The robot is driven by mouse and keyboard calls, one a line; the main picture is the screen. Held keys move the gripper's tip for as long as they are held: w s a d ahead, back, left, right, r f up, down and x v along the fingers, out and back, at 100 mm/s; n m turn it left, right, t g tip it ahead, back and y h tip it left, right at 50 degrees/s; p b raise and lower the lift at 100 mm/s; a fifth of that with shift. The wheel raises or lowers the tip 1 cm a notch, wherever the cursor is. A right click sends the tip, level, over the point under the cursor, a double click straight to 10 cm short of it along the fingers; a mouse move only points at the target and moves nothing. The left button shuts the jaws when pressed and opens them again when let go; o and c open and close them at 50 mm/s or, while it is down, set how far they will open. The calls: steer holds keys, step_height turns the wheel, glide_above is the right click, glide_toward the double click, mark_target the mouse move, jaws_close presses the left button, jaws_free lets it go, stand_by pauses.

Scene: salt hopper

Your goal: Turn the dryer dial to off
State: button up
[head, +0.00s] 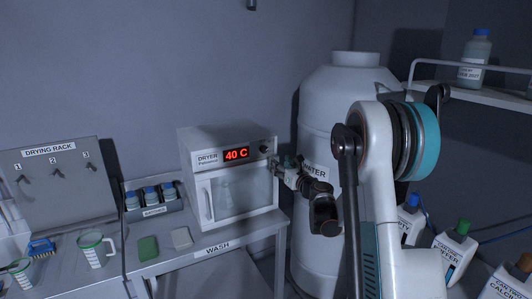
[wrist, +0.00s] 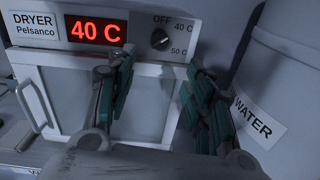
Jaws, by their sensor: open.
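The white dryer (head: 226,178) stands on the counter, and its red display (wrist: 94,30) reads 40 C. Its small dark round dial (wrist: 159,39) is at the right of the front panel, with OFF printed above it and 40 C and 50 C to its right. The dial also shows in the head view (head: 264,149). I cannot clearly tell where its pointer aims. My gripper (wrist: 158,78) is open and empty in front of the dryer. In the wrist view the dial lies above and between the two fingertips, apart from them.
A white water tank (head: 318,120) stands close to the right of the dryer. A drying rack (head: 60,185), blue-capped bottles (head: 150,198), a measuring jug (head: 95,250) and a green sponge (head: 148,248) are to the left. Bottles stand at the lower right.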

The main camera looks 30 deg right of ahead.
mark_target(265, 151)
steer(key=w, duration=1.2)
steer(key=shift+w, duration=0.2)
steer(key=c, duration=1)
